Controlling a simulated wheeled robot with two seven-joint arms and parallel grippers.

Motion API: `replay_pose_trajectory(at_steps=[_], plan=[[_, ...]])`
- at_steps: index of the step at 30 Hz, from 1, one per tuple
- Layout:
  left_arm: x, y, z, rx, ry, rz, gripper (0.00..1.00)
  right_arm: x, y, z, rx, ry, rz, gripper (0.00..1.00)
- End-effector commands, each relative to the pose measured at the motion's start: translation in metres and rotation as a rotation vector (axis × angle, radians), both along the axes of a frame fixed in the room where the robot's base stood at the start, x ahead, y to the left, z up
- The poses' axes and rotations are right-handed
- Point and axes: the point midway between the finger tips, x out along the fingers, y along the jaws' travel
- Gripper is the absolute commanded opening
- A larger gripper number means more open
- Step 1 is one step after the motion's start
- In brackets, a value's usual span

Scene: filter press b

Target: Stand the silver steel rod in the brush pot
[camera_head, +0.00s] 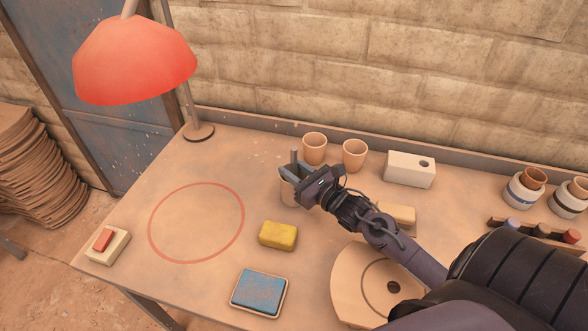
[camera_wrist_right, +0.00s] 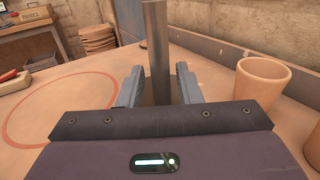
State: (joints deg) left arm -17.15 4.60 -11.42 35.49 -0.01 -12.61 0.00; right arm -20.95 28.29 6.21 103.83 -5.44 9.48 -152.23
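The silver steel rod (camera_head: 294,157) stands nearly upright and rises above my right gripper (camera_head: 297,172). In the right wrist view the rod (camera_wrist_right: 156,50) is between the two fingers of the right gripper (camera_wrist_right: 159,85), with a narrow gap seeming to show on each side. The gripper looks open around it. A brownish pot, probably the brush pot (camera_head: 288,194), is directly under the gripper and partly covered by it. The rod's lower end is hidden, and it appears to be inside this pot. My left gripper is not in view.
Two terracotta cups (camera_head: 314,148) (camera_head: 354,154) stand just behind and right. A white block with a hole (camera_head: 408,169) is farther right. A yellow sponge (camera_head: 278,235) and a blue pad (camera_head: 259,291) lie in front. The red-ringed area (camera_head: 197,250) is clear.

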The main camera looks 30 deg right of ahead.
Motion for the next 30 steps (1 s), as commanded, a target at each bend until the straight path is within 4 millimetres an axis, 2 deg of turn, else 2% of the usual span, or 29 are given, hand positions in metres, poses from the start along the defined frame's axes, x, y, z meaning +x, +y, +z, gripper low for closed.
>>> replay_pose_trajectory(at_steps=[8,14,15,17,24,30], plan=[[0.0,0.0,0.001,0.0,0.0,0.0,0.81,0.0,0.0,0.0,0.001,0.002,0.001,0.37],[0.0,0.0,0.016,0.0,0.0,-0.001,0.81,-0.002,0.0,0.016,0.0,0.003,-0.001,0.37],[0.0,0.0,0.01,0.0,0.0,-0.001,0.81,-0.01,-0.002,0.009,-0.001,0.007,0.0,0.37],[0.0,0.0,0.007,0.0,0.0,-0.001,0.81,-0.021,-0.004,0.008,-0.001,0.007,0.0,0.37],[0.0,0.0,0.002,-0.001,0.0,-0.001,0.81,-0.068,-0.012,0.009,-0.001,0.006,0.001,0.37],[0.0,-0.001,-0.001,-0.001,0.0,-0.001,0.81,-0.099,-0.018,0.01,0.0,0.005,0.0,0.37]])
